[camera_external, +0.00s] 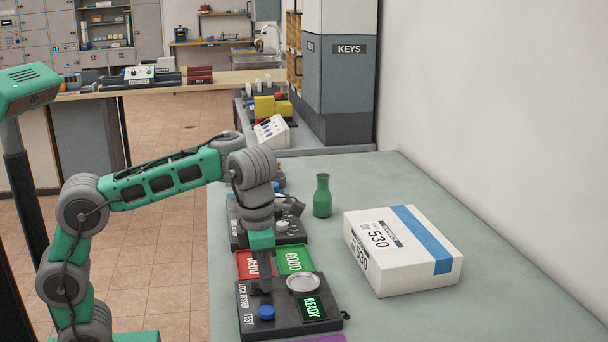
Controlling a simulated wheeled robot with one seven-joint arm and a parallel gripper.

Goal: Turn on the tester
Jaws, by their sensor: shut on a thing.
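The lock tester (288,325) is a dark box on the grey-green counter, labelled LOCK TESTER and TEST. It has a blue round button (267,312), a silver round dish (303,283) and a small display (313,307) lit green with READY. My gripper (262,289) points straight down over the tester's upper left part, behind the blue button and left of the dish. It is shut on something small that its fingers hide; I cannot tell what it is.
A red tray (249,272) and a green tray marked GOOD (296,261) lie behind the tester. Another dark device (288,238) stands beyond them. A green bottle (322,197) and a large white box marked 530 (398,268) stand to the right. The counter's front right is clear.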

